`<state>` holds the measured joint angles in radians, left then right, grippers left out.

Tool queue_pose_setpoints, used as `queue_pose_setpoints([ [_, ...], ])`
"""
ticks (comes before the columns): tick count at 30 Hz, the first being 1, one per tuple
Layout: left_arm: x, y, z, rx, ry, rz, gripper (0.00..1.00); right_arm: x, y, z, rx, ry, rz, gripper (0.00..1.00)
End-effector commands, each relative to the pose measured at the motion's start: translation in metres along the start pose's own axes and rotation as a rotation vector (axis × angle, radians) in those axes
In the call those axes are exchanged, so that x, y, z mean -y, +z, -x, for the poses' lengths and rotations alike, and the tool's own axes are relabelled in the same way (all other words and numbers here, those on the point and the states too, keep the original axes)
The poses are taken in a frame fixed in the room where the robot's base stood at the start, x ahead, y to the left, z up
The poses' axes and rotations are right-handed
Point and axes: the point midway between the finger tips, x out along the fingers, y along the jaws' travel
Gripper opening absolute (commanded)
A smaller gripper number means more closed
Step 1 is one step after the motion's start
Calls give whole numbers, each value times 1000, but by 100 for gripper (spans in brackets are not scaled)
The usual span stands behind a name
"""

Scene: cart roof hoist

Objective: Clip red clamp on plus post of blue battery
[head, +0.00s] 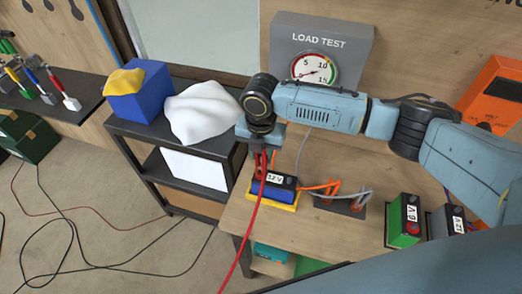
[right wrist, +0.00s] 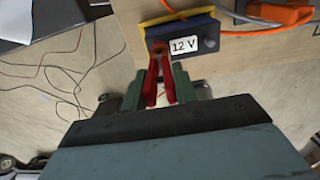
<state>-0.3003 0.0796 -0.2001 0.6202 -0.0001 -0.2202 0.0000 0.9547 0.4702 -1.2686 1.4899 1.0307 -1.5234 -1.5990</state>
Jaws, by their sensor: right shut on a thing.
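The blue battery (head: 267,190) with a "12 V" label stands in a yellow tray (head: 272,204) on the wooden bench; it also shows in the right wrist view (right wrist: 186,29). A grey post (right wrist: 209,43) sticks up at its right end there. My right gripper (head: 260,140) points down above the battery's left end. It is shut on the red clamp (right wrist: 160,80), whose tip reaches the left end of the battery. The plus post is hidden or too small to make out, so I cannot tell whether the jaws are around it. My left gripper is out of view.
A red cable (head: 249,222) hangs from the clamp to the floor. Orange clamps (head: 322,187) with grey leads sit right of the battery. A green 9 V battery (head: 402,222) stands further right. A gauge box (head: 318,50) is behind. A black shelf with cloths stands left.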

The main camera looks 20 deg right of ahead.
Motion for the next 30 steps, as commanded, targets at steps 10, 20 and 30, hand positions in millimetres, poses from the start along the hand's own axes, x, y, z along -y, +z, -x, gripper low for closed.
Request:
queue_pose_setpoints([
  [10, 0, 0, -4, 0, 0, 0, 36, 0, 0, -9, -1, 0, 1, 0],
  [20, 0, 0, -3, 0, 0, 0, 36, 0, 0, -9, 0, 0, 0, 54],
  [30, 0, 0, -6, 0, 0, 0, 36, 0, 1, 8, 2, 2, 0, 54],
])
